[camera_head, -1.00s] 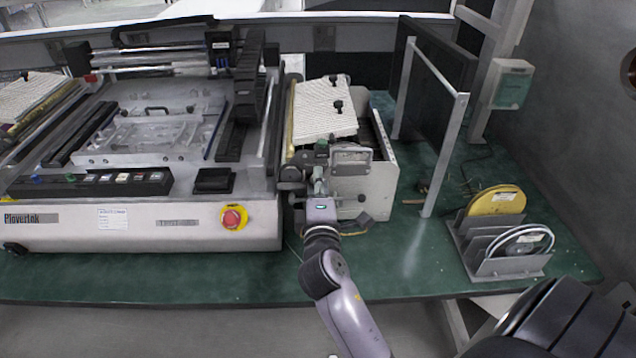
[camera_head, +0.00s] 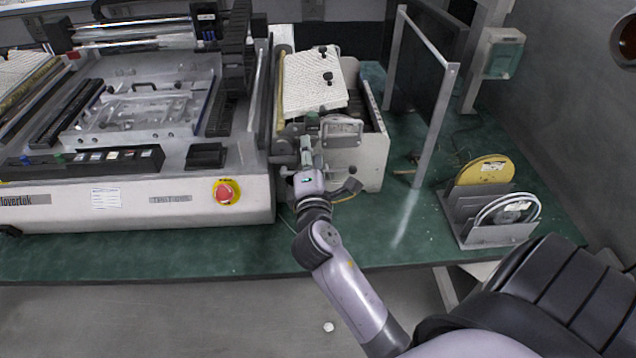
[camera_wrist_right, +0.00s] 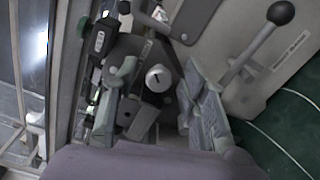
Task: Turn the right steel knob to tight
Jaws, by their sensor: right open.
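The steel knob (camera_wrist_right: 158,78) shows in the right wrist view as a round bright face with a dark slot, on a dark bracket of the side unit. My right gripper (camera_wrist_right: 161,72) is open, with one finger on each side of the knob. Contact between fingers and knob cannot be told. In the head view my right gripper (camera_head: 306,150) reaches the front left of the side unit (camera_head: 362,165) and hides the knob there. My left gripper is not in view.
A large machine with a red emergency button (camera_head: 226,192) stands at left, close to my right gripper. A black-balled lever (camera_wrist_right: 262,38) stands to the right of the fingers. A metal frame (camera_head: 432,120) and a reel rack (camera_head: 490,232) stand at right. The green table front (camera_head: 350,240) is clear.

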